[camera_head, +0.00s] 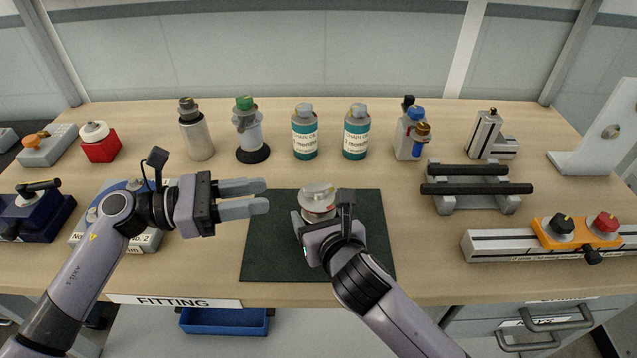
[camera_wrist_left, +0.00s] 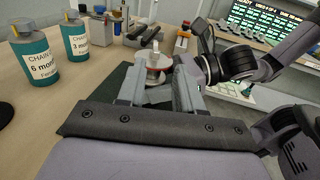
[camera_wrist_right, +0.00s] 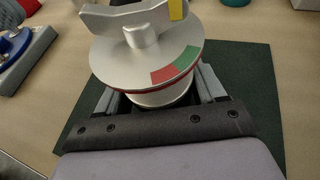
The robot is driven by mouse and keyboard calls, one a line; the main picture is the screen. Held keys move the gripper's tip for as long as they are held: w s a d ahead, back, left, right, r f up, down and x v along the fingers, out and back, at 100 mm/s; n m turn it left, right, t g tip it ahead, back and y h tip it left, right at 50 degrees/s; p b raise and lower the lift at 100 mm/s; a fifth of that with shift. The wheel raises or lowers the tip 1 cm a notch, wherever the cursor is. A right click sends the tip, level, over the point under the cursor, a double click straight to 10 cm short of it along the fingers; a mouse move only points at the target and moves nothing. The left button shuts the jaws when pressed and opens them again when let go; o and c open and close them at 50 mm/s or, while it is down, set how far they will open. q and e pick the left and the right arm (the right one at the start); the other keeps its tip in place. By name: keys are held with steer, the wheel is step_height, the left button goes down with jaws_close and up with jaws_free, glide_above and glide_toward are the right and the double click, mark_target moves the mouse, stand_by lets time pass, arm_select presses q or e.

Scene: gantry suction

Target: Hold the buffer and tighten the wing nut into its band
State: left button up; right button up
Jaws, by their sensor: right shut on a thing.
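The buffer (camera_head: 318,205) is a round silver body with a broad disc on top, standing on a dark green mat (camera_head: 262,252). The right wrist view shows the disc (camera_wrist_right: 110,68) with a red and green band (camera_wrist_right: 175,66) near its rim. A silver wing nut (camera_wrist_right: 142,32) sits on the disc's middle; one wing has a yellow mark, which lies off the coloured band's direction. My right gripper (camera_wrist_right: 155,98) is shut around the buffer's body under the disc. My left gripper (camera_head: 267,196) is open and empty, left of the buffer, fingers pointing toward it.
Two teal-labelled bottles (camera_head: 305,138) and several fittings line the back. A black-barred rack (camera_head: 470,205) and a rail with an orange block (camera_head: 563,232) stand right. A blue-topped box (camera_head: 150,240) lies under my left arm. The mat's left part is clear.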

mark_target(319, 186)
arm_select(q)
steer(key=shift+t, duration=0.3)
steer(key=x, duration=1.1)
steer(key=shift+w+d+f, duration=0.1)
steer(key=shift+f, duration=0.1)
jaws_close()
